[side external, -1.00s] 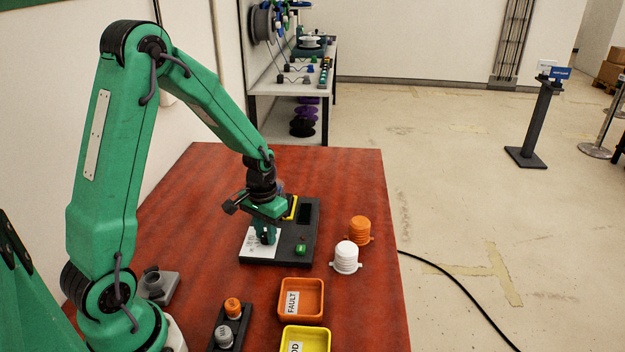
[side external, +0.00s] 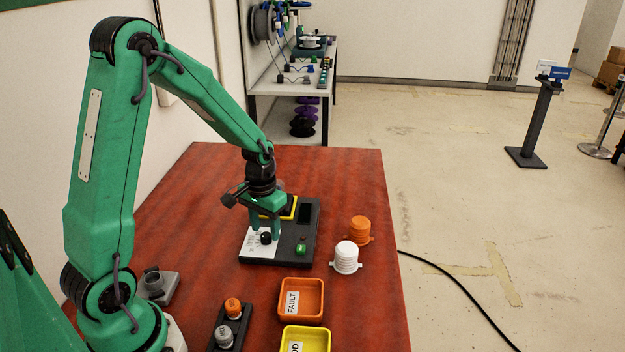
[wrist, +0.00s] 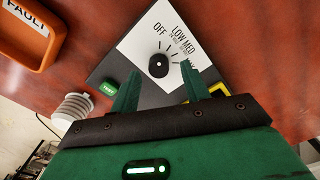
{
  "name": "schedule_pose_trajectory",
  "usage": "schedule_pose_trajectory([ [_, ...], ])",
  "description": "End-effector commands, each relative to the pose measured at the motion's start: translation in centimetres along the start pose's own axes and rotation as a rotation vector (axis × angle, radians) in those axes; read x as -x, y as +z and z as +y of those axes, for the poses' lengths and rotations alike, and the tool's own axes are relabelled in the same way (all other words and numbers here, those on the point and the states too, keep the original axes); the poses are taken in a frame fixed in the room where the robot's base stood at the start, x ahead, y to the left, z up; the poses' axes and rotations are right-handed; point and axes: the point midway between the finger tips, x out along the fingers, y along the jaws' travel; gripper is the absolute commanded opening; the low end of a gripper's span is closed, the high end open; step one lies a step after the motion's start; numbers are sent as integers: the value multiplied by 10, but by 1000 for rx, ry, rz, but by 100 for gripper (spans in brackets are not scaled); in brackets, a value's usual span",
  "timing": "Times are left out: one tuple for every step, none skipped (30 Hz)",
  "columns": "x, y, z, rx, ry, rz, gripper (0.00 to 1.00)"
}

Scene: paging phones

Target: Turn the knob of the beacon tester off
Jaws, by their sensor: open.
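The beacon tester (side external: 285,250) is a dark box on the red table with a white label plate. Its black round knob (side external: 266,238) sits on that plate and also shows in the wrist view (wrist: 158,65). OFF, LOW and MED are printed around it; another marking is partly hidden by a finger. I cannot clearly tell which marking the knob points at. My gripper (side external: 266,232) is over the plate, fingers pointing down and apart. In the wrist view the knob appears between the open fingertips (wrist: 160,70), with visible gaps on both sides. I cannot tell their exact height relative to it.
The tester has a green button (side external: 301,249) and a yellow-framed part (side external: 291,208). White (side external: 346,257) and orange (side external: 358,230) ribbed beacons stand to its right. An orange FAULT bin (side external: 316,299) and a yellow bin (side external: 318,338) are in front.

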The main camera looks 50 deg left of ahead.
Motion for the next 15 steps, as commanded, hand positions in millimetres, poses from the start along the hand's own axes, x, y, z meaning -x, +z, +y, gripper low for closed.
schedule_pose_trajectory([
  [6,-1,0,0,0,3,46],
  [10,0,0,0,0,3,46],
  [15,-1,0,1,0,5,46],
  [18,-1,0,1,0,4,46],
  [22,-1,0,1,0,4,46],
  [28,-1,0,1,0,5,46],
  [31,-1,0,1,0,4,46],
  [35,-1,0,1,0,5,46],
  [40,-1,0,2,0,6,46],
  [44,-1,-1,2,0,5,46],
  [47,-1,-1,2,0,5,46],
  [50,-1,-1,2,0,4,46],
  [53,-1,-1,2,0,4,46],
  [55,-1,-1,2,0,4,46],
  [58,-1,-1,2,0,4,46],
])
